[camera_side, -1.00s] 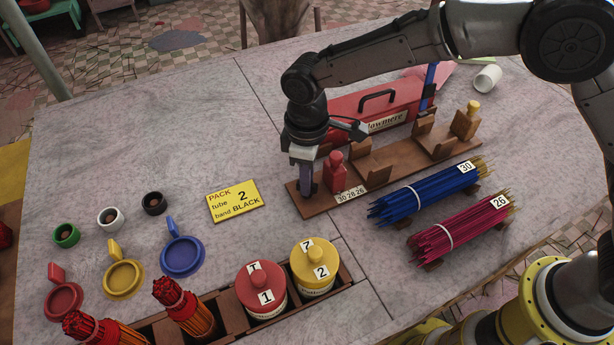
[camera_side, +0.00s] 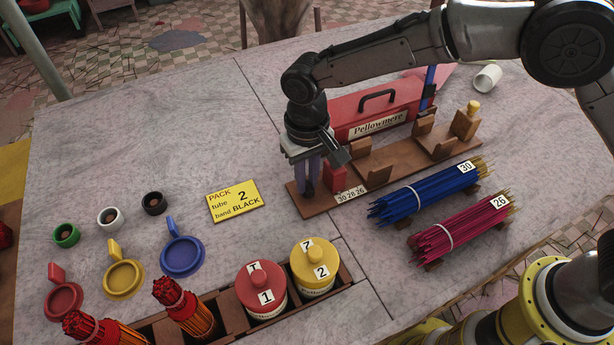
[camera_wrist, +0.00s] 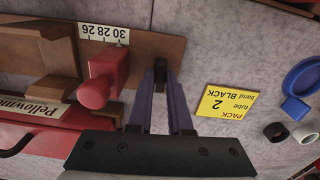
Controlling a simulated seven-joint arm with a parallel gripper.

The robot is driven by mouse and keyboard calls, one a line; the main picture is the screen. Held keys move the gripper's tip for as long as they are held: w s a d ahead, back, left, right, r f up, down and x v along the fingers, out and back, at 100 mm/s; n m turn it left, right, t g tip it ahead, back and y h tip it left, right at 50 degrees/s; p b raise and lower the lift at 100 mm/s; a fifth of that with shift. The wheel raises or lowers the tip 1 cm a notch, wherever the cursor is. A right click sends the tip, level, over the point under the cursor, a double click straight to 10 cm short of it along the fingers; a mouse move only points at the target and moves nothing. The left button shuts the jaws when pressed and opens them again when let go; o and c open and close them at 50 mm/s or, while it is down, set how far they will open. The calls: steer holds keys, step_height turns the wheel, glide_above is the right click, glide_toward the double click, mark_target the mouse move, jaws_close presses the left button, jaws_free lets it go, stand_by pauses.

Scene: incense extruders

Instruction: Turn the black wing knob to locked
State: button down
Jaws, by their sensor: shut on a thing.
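The black wing knob (camera_wrist: 160,72) is at the left end of the wooden rack in the side view, mostly hidden there behind my fingers. In the wrist view its dark upright wing sits between my fingertips. My gripper (camera_side: 310,190) points down and is shut on the knob, and its two purple fingers also show in the wrist view (camera_wrist: 160,85). The red block (camera_side: 335,175) stands right beside the fingers and also shows in the wrist view (camera_wrist: 98,85). A scale strip (camera_side: 351,194) marked 30 28 26 lies on the rack's front edge. No locked mark is readable.
A red Pellowmere case (camera_side: 350,106) stands behind the rack (camera_side: 400,155). Blue sticks (camera_side: 420,194) and magenta sticks (camera_side: 450,230) lie in front of it. A yellow card (camera_side: 235,201) lies left. The tabletop between card and rack is clear.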

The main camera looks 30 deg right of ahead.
mark_target(307, 183)
steer(key=shift+r+m, duration=0.1)
steer(key=shift+m, duration=0.4)
steer(key=c, duration=0.8)
jaws_free()
steer(key=shift+c, duration=0.2)
step_height(307, 183, up, 14)
